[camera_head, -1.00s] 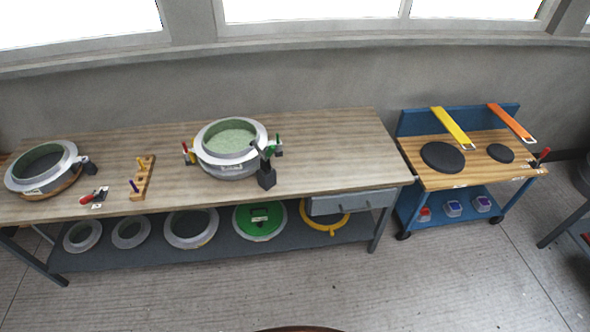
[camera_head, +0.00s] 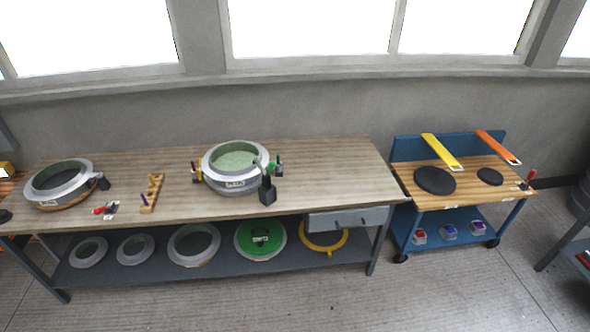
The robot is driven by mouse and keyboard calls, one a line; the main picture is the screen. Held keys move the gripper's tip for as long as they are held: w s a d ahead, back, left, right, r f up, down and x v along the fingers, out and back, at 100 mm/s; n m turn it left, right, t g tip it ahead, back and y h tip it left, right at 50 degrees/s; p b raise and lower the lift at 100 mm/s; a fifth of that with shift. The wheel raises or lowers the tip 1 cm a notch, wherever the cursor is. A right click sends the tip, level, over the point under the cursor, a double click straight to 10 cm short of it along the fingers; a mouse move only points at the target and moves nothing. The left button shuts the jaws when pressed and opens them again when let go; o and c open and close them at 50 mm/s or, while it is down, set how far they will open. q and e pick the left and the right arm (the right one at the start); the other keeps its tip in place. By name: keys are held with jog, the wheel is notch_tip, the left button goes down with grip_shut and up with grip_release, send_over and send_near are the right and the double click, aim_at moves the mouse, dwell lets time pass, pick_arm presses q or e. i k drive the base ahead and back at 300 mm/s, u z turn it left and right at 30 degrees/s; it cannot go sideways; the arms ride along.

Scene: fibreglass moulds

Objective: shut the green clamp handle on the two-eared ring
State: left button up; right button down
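A pale grey ring mould (camera_head: 236,185) with a green inside stands on the wooden bench, right of its middle. A clamp with green parts (camera_head: 275,167) sits at its right side. It is too small to tell whether its handle is up or down. A clamp with red and yellow parts (camera_head: 196,171) sits at the ring's left side. A dark block with an upright lever (camera_head: 267,190) stands at the ring's front right and covers part of its rim. Neither of my grippers is in view.
Another ring (camera_head: 60,184), a red-handled clamp (camera_head: 105,209) and a wooden peg rack (camera_head: 151,193) are on the bench's left half. The bench (camera_head: 340,180) is bare right of the middle ring. A blue cart (camera_head: 400,148) stands beyond its right end.

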aim_at(272, 165)
jog(key=z, duration=0.2)
jog(key=i, duration=0.9)
jog(key=u, duration=0.1)
